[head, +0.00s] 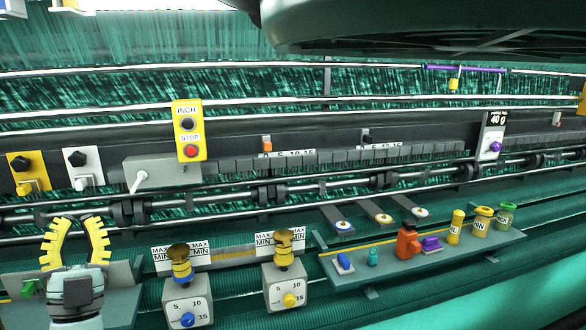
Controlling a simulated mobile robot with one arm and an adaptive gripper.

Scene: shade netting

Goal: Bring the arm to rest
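My gripper (79,222) is at the lower left of the head view. Its two yellow toothed fingers point upward and stand apart, and nothing shows between them. Its grey wrist is below, in front of a dark grey shelf (122,277) at the left. Whether the gripper touches the shelf cannot be told.
A yellow INCH/STOP box (188,130) stands above centre-left. Two dial boxes (188,303) (290,290) stand right of my gripper. A right-hand shelf (468,250) holds an orange bottle (407,243) and several small containers. Machine bars (250,193) run across behind.

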